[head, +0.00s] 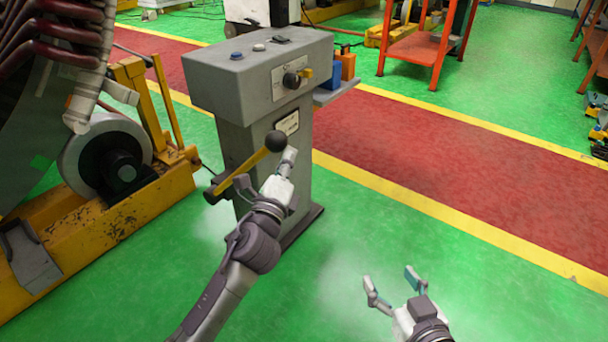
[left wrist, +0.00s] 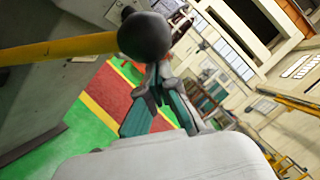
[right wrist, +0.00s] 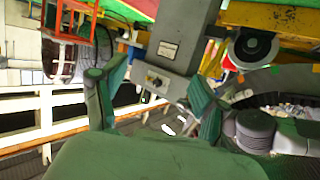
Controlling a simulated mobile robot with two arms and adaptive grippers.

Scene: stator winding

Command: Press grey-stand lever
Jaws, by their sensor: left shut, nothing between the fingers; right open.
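The grey stand (head: 262,100) stands upright on the green floor. Its lever (head: 244,166) is a yellow bar on the stand's lower left side, tilted up to the right and ending in a black ball knob (head: 276,141). The knob (left wrist: 145,37) and yellow bar (left wrist: 60,48) also show large in the left wrist view. My left gripper (head: 290,156) is shut and empty, right beside the knob; I cannot tell whether they touch. My right gripper (head: 391,282) is open and empty above the floor at the lower right, away from the stand. The stand (right wrist: 180,35) also shows in the right wrist view.
A yellow machine base with a roller (head: 105,155) stands left of the stand. The stand's top carries buttons and its front a black knob (head: 292,80). A side shelf holds blue and orange boxes (head: 345,64). A red rack (head: 425,45) stands behind.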

